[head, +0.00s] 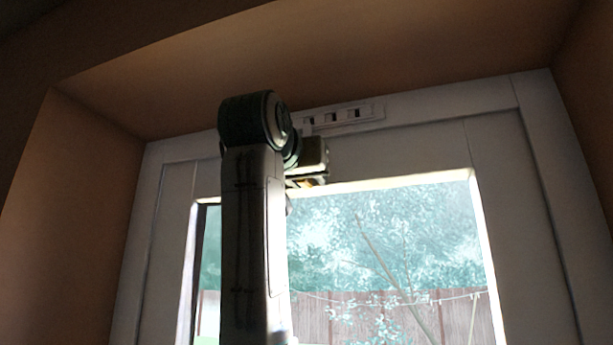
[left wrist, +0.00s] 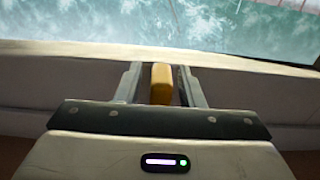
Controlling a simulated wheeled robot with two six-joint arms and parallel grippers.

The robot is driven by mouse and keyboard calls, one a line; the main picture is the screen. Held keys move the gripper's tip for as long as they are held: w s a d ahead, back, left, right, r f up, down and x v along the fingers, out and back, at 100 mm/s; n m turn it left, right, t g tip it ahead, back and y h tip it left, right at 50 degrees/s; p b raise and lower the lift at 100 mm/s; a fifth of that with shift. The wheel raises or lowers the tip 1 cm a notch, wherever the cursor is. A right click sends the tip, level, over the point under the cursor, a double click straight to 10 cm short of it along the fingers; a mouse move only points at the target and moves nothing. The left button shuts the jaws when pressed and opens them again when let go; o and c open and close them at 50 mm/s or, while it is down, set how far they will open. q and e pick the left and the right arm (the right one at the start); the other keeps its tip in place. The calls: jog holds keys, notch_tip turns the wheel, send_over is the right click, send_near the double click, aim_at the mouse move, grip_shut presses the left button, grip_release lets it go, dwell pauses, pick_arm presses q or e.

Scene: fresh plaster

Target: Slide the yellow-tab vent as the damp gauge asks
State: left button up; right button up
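The yellow tab (left wrist: 161,84) stands between the two fingers of my left gripper (left wrist: 160,76) in the left wrist view. The fingers are apart, with a narrow gap on each side of the tab. In the head view my left gripper (head: 309,172) is high at the window frame, just below the slotted vent strip (head: 345,116). My own arm hides the left end of that strip. The strip shows several dark slots. I cannot see the damp gauge in either view. My right gripper is not in view.
The white window frame (head: 505,200) surrounds a bright glass pane (head: 420,235) with trees and a fence outside. A brown plaster reveal (head: 350,50) closes in above and at both sides. The frame to the right of my gripper is clear.

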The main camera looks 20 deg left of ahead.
pick_arm(q)
jog(key=shift+w, duration=0.1)
grip_shut()
jog(key=shift+a+f, duration=0.1)
jog(key=shift+a, duration=0.05)
jog(key=shift+a+b, duration=0.5)
jog(key=shift+b, duration=0.1)
jog(key=shift+o, duration=0.4)
grip_release()
jog(key=shift+o, duration=0.5)
jog(key=shift+w+a, duration=0.1)
jog(key=shift+a, duration=0.15)
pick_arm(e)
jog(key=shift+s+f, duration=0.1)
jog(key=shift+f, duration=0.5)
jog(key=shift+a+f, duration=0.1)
